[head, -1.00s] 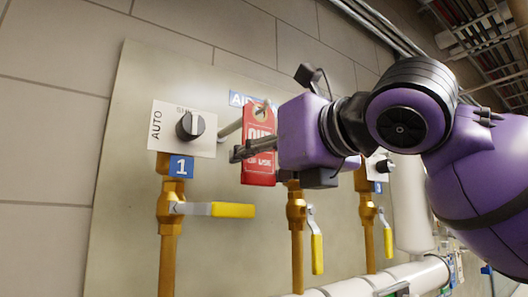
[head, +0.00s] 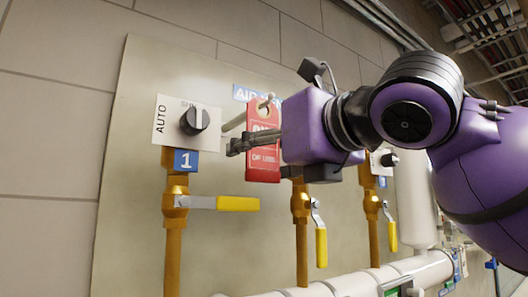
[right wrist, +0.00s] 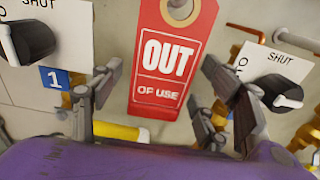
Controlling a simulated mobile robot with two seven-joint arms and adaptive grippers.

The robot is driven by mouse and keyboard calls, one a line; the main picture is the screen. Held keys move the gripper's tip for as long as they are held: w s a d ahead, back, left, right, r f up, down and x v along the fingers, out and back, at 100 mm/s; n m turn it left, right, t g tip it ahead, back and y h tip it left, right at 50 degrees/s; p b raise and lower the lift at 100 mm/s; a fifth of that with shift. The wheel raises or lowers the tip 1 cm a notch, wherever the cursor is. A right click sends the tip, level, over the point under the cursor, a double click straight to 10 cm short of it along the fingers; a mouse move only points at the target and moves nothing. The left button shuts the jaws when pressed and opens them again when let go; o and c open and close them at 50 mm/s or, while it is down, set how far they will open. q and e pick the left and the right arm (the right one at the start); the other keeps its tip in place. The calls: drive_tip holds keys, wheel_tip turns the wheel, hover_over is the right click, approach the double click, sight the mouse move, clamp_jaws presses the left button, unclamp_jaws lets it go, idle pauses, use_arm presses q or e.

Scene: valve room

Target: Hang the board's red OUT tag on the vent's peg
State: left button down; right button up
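The red OUT tag (head: 263,165) hangs upright in front of the grey board, at the end of a pale peg (head: 234,122). The peg seems to pass through its top hole, but I cannot tell for sure. In the right wrist view the tag (right wrist: 165,65) faces me and reads OUT OF USE. My right gripper (head: 236,145) is at the tag's height, and its fingers cross in front of part of it. In the right wrist view its fingers stand apart on both sides of the tag, with gaps. My left gripper is out of view.
A blue sign (head: 248,92) starting with AIR is behind the tag. A black knob (head: 194,120) with label 1 (head: 185,161) is to the left. Yellow valve levers (head: 238,204) stick out below, and brass pipes run down to a white pipe (head: 350,282).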

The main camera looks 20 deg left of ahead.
drive_tip(key=v, duration=1.2)
